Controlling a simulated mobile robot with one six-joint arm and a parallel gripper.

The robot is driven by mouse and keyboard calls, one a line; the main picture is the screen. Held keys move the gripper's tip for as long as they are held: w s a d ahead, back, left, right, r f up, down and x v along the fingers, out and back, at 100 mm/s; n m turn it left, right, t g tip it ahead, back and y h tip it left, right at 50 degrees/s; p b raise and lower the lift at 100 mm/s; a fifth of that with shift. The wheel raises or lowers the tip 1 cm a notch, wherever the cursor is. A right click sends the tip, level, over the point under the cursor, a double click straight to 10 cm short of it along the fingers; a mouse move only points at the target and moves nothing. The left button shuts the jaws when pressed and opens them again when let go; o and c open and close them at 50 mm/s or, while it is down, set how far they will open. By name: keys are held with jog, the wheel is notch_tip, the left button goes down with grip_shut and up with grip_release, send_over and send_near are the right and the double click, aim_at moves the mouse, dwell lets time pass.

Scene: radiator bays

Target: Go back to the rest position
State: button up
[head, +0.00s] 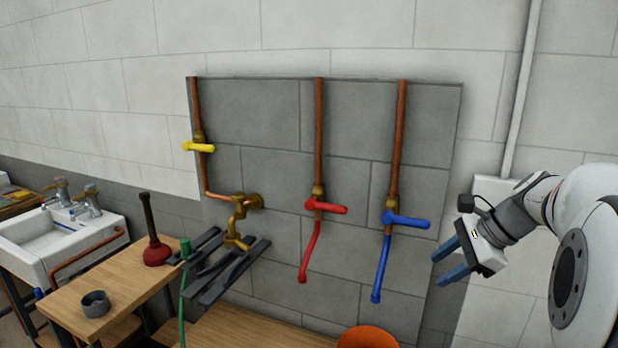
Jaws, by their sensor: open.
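My gripper (450,262) is at the right in the head view, with its two blue fingers spread apart and nothing between them. It hangs in front of the wall, to the right of the blue valve handle (407,220) and apart from it. The red valve handle (325,207) and the yellow valve handle (199,147) lie farther left, each sideways across its copper pipe. A red hose (310,252) and a blue hose (382,267) hang below their valves.
A brass tap (238,218) juts from the grey panel above dark slats (222,275). At left are a wooden bench (130,280) with a plunger (155,245) and grey ring (95,304), and a white sink (60,240). An orange bucket (367,338) is at the bottom.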

jog(key=s+a+f+n+h, duration=0.3)
jog(key=s+a+f+n, duration=0.1)
jog(key=s+n, duration=0.5)
jog(key=s+a+f+n+h, duration=0.3)
jog(key=s+a+f+n, duration=0.2)
jog(key=s+a+n, duration=0.2)
jog(key=s+n, duration=0.2)
jog(key=s, duration=0.1)
jog(key=shift+a+g, duration=0.2)
jog(key=shift+g, duration=0.2)
